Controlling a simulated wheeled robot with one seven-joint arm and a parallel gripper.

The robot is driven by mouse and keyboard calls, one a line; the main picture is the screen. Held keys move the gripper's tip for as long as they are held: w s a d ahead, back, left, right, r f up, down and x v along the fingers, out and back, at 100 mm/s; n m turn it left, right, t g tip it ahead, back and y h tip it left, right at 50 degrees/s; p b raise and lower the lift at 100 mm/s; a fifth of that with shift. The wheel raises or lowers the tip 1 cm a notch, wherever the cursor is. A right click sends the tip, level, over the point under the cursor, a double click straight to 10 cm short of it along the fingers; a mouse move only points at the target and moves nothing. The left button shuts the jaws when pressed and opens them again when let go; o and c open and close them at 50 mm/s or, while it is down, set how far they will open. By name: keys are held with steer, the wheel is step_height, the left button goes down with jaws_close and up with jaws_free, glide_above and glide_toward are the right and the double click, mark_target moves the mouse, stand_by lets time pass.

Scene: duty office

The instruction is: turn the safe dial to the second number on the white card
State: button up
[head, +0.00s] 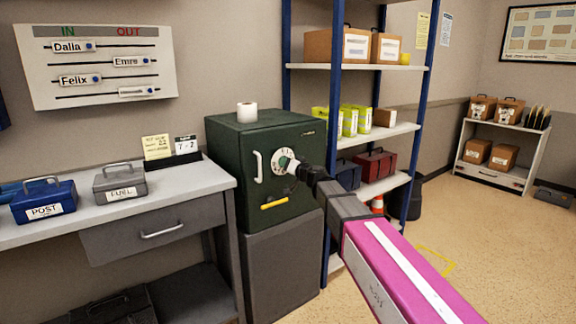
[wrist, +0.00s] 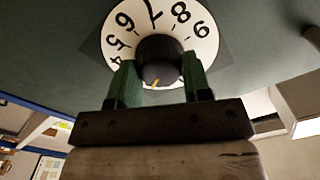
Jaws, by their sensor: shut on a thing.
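The white card (head: 186,145) stands on the desk's back edge and appears to read 7 - 2. The round white safe dial (head: 284,161) is on the front of the dark green safe (head: 228,143). In the wrist view the dial (wrist: 118,38) shows numbers 4 to 9, with 7 at the top; its lower part is hidden. My gripper (head: 297,168) is at the dial. In the wrist view its green fingers (wrist: 158,82) are shut on the black dial knob (wrist: 160,58), one on each side. A small yellow mark on the knob points downward in that view.
The safe has a pale handle (head: 257,166) left of the dial and a yellow bar (head: 274,203) below it. A yellow note (head: 156,147) is beside the card. Shelving (head: 378,136) stands close to the safe's right.

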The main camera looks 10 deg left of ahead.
steer(key=shift+n, duration=0.3)
steer(key=o, duration=0.9)
steer(key=v, duration=1)
steer(key=shift+s+d, duration=0.25)
steer(key=shift+s, duration=0.1)
steer(key=shift+f, duration=0.1)
